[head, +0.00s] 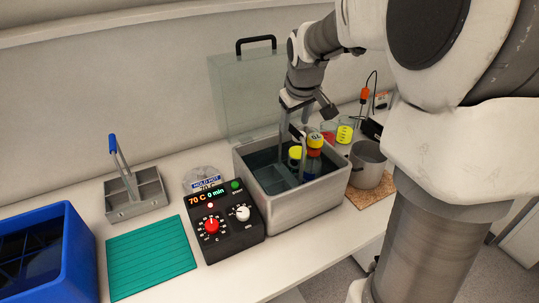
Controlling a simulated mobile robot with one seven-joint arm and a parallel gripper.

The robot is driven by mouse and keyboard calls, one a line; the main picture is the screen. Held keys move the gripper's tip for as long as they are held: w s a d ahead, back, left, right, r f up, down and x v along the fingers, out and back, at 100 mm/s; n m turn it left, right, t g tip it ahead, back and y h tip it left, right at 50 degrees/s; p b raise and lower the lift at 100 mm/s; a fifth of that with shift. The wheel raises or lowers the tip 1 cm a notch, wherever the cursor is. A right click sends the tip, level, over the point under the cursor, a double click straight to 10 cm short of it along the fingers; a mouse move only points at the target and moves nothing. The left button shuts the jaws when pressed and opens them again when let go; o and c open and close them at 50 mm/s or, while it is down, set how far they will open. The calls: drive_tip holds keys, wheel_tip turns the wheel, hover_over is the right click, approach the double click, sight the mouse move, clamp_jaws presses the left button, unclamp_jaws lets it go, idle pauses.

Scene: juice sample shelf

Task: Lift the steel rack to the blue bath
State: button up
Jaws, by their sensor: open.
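A steel rack (278,178) sits inside the open grey bath (305,207), with upright grey bars rising toward my gripper. Bottles stand in that bath, one with a yellow lid (295,153) and one with an orange band (314,142). My gripper (307,112) is open above the bath, close around or beside the top of the bars; I cannot tell which. Another steel rack (123,212), divided and with a blue handle, stands empty on the counter at left. The blue bath (72,262) is at the lower left with dark contents, partly cut off by the frame.
A black control box (222,228) reads 70 C 0 min in front of the grey bath. A teal mat (150,256) lies clear beside the blue bath. A clear raised lid (245,95) stands behind. A steel pot (368,165) on a cork mat (372,194) is at right.

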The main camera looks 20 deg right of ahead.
sight(292, 127)
drive_tip(key=x, duration=0.5)
drive_tip(key=shift+w, duration=0.35)
drive_tip(key=shift+r, duration=0.1)
clamp_jaws()
idle(0.9)
drive_tip(key=shift+w+r, duration=0.1)
drive_tip(key=shift+r, duration=0.05)
